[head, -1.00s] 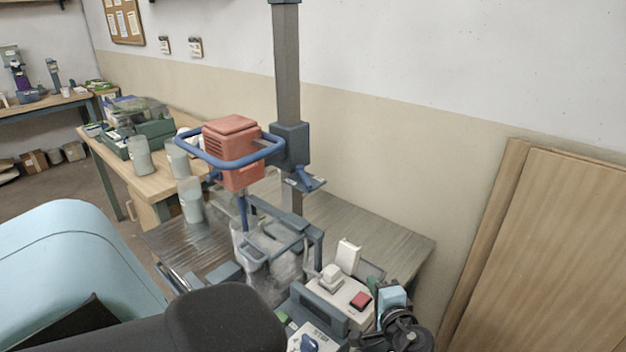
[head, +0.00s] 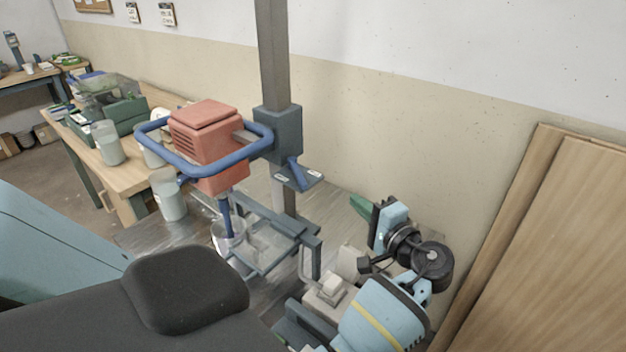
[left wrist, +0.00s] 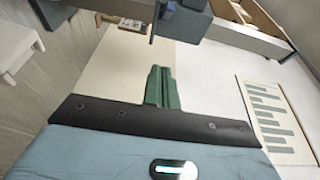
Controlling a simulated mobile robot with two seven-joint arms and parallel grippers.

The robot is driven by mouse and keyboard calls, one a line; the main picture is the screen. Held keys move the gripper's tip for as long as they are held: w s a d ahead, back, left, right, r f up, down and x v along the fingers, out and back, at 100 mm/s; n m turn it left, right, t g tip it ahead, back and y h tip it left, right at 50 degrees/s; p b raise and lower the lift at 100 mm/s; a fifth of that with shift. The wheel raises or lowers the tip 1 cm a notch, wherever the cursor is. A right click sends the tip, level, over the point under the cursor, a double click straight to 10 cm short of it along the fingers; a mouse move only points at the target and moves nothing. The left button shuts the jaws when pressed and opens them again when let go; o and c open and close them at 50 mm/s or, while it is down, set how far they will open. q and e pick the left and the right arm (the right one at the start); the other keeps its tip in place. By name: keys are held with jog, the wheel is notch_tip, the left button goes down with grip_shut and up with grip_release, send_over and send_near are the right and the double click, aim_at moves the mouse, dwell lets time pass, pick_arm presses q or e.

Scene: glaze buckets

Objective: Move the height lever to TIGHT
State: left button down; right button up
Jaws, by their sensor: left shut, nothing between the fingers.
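The height lever (head: 296,172) is a small blue handle below the dark sliding block (head: 279,133) on the grey column. It stands over a small blue plate (head: 310,180) with light labels, too small to read. In the left wrist view the lever (left wrist: 154,22) and the plate (left wrist: 132,25) are near the top. My left gripper (head: 360,204) has green fingers, shut and empty, to the right of and below the plate in the head view. Its fingers also show in the left wrist view (left wrist: 160,78), apart from the lever. My right gripper is not in view.
A red mixer motor (head: 207,135) with a blue ring handle (head: 180,168) hangs left of the column. A grey frame (head: 275,250) and a clear bucket (head: 228,238) are below. A white switch box (head: 325,292) stands near my left arm. Wooden boards (head: 550,240) lean right.

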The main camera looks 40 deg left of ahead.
aim_at(297, 173)
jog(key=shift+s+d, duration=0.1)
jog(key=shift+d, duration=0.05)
pick_arm(q)
jog(key=s+a+p, duration=0.1)
jog(key=a+p, duration=0.2)
jog(key=a, duration=0.8)
jog(key=shift+s+a, duration=0.2)
jog(key=shift+s, duration=0.05)
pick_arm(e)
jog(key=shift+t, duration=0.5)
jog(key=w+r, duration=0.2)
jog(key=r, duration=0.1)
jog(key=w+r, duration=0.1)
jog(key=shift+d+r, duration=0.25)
